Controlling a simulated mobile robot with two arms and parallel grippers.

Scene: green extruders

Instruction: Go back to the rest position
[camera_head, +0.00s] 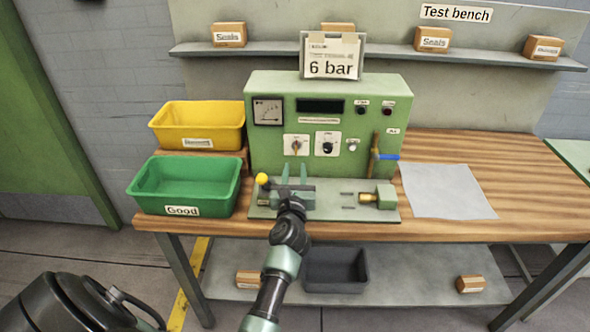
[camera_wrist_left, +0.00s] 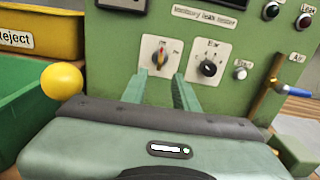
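My left gripper (camera_head: 294,172) reaches up from the bottom of the head view to the front of the green test machine (camera_head: 264,144). Its two fingers are apart with nothing between them. In the left wrist view the open fingers (camera_wrist_left: 158,92) point at the panel, below a selector knob (camera_wrist_left: 159,55) and a second knob (camera_wrist_left: 208,67). I cannot tell whether they touch the panel. A lever with a yellow ball (camera_head: 262,179) stands just left of the gripper; the ball also shows in the left wrist view (camera_wrist_left: 62,81). My right gripper is not in view.
A green "Good" bin (camera_head: 147,207) and a yellow bin (camera_head: 199,145) stand left of the machine. A blue-handled valve (camera_head: 386,157) and a grey sheet (camera_head: 447,190) are at right. A "6 bar" sign (camera_head: 331,69) tops the machine. A dark crate (camera_head: 336,285) sits below.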

